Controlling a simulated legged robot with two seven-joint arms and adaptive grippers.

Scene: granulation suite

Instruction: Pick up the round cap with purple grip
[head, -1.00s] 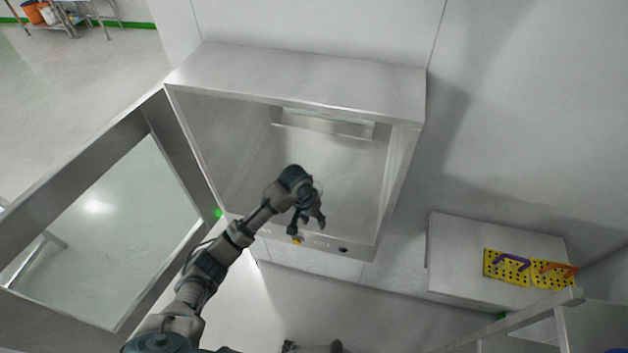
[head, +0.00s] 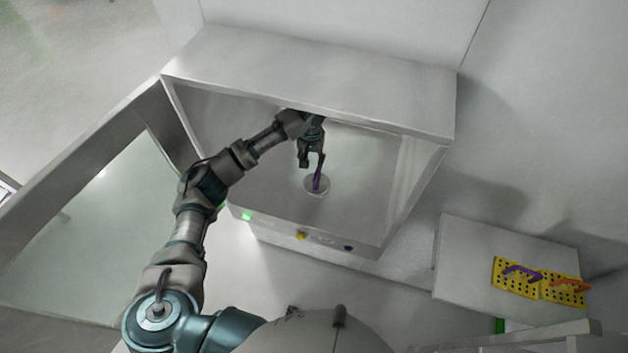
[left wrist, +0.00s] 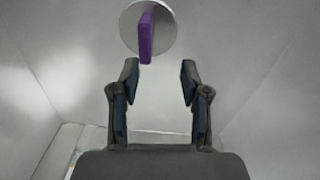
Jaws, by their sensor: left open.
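The round cap (head: 311,188) is a pale grey disc with an upright purple grip (head: 317,178). It sits on the floor inside an open metal cabinet. In the left wrist view the disc (left wrist: 166,38) and its purple grip (left wrist: 146,38) are just beyond my fingertips. My left gripper (head: 312,163) is inside the cabinet, close to the cap. It also shows in the left wrist view (left wrist: 159,82), with its two fingers apart and nothing between them. In that view the grip lies ahead and slightly left of the middle of the gap. My right gripper is not in view.
The cabinet (head: 310,75) has a roof and side walls around my left arm. Its glazed door (head: 110,215) stands open on the left. A low white surface at the right (head: 465,275) holds yellow perforated plates (head: 515,285) with purple and orange handles.

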